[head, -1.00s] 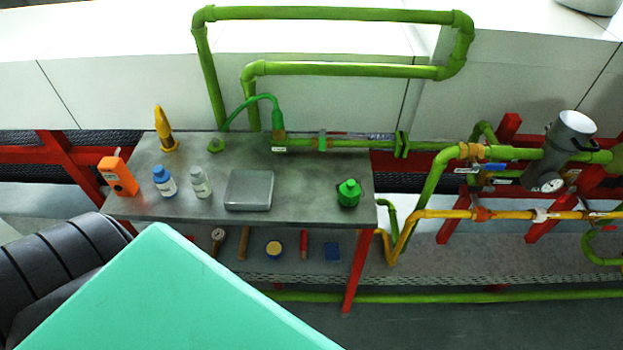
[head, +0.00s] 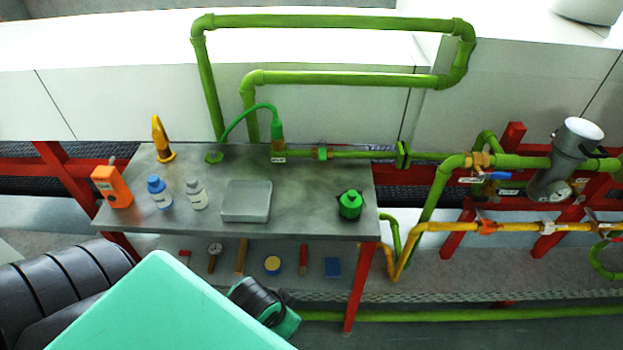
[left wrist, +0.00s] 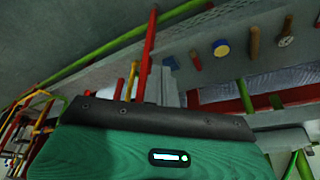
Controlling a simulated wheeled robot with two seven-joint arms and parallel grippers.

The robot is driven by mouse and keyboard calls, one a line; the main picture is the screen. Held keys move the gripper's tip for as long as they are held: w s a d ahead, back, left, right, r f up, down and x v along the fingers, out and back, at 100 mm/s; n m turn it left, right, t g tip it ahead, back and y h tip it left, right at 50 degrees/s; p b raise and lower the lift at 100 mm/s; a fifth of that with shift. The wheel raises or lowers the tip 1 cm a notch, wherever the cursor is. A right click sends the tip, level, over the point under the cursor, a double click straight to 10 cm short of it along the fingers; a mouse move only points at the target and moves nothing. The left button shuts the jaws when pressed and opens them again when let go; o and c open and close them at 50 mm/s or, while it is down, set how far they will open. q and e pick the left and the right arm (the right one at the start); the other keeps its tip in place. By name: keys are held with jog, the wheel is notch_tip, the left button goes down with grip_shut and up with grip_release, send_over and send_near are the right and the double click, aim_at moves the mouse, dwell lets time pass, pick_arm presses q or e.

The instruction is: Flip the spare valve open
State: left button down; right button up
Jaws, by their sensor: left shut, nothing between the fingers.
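A valve with a blue handle (head: 490,176) sits on the green pipe at right, and orange-bodied valves (head: 487,227) sit on the yellow pipe. My left gripper (left wrist: 155,116) is shut and empty in the left wrist view, below the shelf items. Part of my left arm's dark and teal end shows in front of the bench's lower shelf. My right gripper is out of view.
The grey bench (head: 300,218) also holds an orange meter (head: 111,187), a blue-capped bottle (head: 159,192), a white bottle (head: 196,194), a grey box (head: 246,201) and a yellow tool (head: 162,139). Small items lie on the lower shelf. Green pipes (head: 330,22) rise behind.

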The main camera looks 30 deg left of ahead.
pick_arm(q)
jog(key=w+a+r+n+t, duration=0.1)
jog(key=w+a+n+t, duration=0.2)
jog(key=w+n, duration=0.2)
jog(key=w+a+r+n+t+y, duration=0.1)
jog(key=w+a+r+n+t, duration=0.1)
jog(key=w+n, duration=0.3)
jog(key=w+a+r+n+t, duration=0.1)
jog(key=w+a+n+t, duration=0.3)
jog(key=w+n+t, duration=0.1)
jog(key=shift+w+a+r+y, duration=0.1)
jog(key=shift+w+r+y, duration=0.3)
jog(key=shift+w, duration=0.1)
jog(key=a+n+t+y, duration=0.1)
jog(key=a+n, duration=0.1)
jog(key=a+r+n+t+y, duration=0.1)
jog(key=a+n, duration=0.1)
jog(key=w+a+r+n+t+y, duration=0.1)
jog(key=n, duration=0.2)
jog(key=shift+a+r, duration=0.2)
jog(key=shift+a, duration=0.2)
jog(key=shift+a+r+n+y, duration=0.15)
jog(key=shift+a+n+y, duration=0.2)
jog(key=shift+n+y, duration=0.2)
